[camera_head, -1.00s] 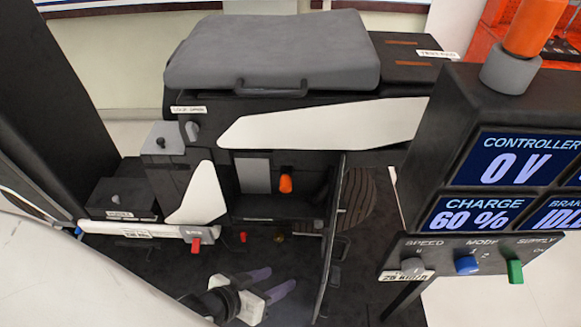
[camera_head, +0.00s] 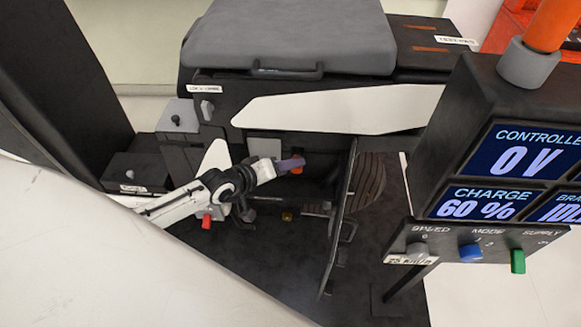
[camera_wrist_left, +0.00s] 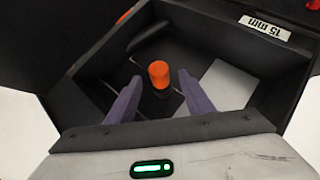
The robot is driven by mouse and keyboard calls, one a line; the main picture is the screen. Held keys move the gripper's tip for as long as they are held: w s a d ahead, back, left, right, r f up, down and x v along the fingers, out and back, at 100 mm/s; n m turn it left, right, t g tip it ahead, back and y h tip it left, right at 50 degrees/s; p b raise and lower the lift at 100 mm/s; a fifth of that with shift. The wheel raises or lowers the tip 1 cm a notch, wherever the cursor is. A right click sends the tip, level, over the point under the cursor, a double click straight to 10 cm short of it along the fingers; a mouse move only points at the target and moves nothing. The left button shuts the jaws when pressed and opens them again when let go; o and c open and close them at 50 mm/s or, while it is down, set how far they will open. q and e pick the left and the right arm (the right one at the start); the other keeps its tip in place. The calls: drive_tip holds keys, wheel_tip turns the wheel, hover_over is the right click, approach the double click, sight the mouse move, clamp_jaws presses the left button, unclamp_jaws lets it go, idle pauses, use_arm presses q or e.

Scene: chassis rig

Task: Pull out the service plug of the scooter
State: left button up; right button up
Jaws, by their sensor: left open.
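The orange service plug (camera_head: 297,168) sits in the dark recess in the scooter's side, below the grey seat. In the left wrist view the plug (camera_wrist_left: 159,72) stands upright on a dark base inside the recess. My left gripper (camera_head: 292,165) reaches in from the left, its purple fingers at the plug in the head view. In the left wrist view the left gripper (camera_wrist_left: 152,88) is open, one finger on each side of the plug, with gaps between. The plug's lower part is partly hidden in shadow. My right gripper is not in view.
The scooter's seat (camera_head: 290,38) and white side panel (camera_head: 335,106) lie above the recess. A console (camera_head: 505,140) reads controller 0 V and charge 60 %, with knobs (camera_head: 470,252) below. A red knob (camera_head: 207,221) is under my left arm. Recess walls surround the fingers.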

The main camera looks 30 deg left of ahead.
use_arm(q)
drive_tip(key=shift+x, duration=1.05)
drive_tip(key=c, duration=1.1)
drive_tip(key=shift+s+d+f+p, duration=0.1)
drive_tip(key=shift+s+d+p, duration=0.15)
drive_tip(key=shift+s+p, duration=0.2)
drive_tip(key=shift+s+d+p, duration=0.2)
drive_tip(key=shift+s+p, duration=0.1)
drive_tip(key=shift+s, duration=0.25)
drive_tip(key=shift+c, duration=0.2)
drive_tip(key=shift+s+d+f+p, duration=0.1)
drive_tip(key=shift+s+d+p, duration=0.2)
drive_tip(key=shift+s+p, duration=0.3)
drive_tip(key=shift+s+d+f+p, duration=0.1)
drive_tip(key=shift+s+d+p, duration=0.25)
drive_tip(key=shift+s, duration=0.35)
drive_tip(key=shift+s, duration=0.1)
drive_tip(key=shift+s+d+f+p, duration=0.1)
drive_tip(key=shift+s+d+p, duration=0.3)
drive_tip(key=shift+s, duration=0.3)
drive_tip(key=shift+s+d+f+p, duration=0.1)
drive_tip(key=shift+s+d+p, duration=0.2)
drive_tip(key=shift+s+p, duration=0.35)
drive_tip(key=shift+s+d+f+p, duration=0.1)
drive_tip(key=shift+s+d+p, duration=0.25)
drive_tip(key=shift+s, duration=0.45)
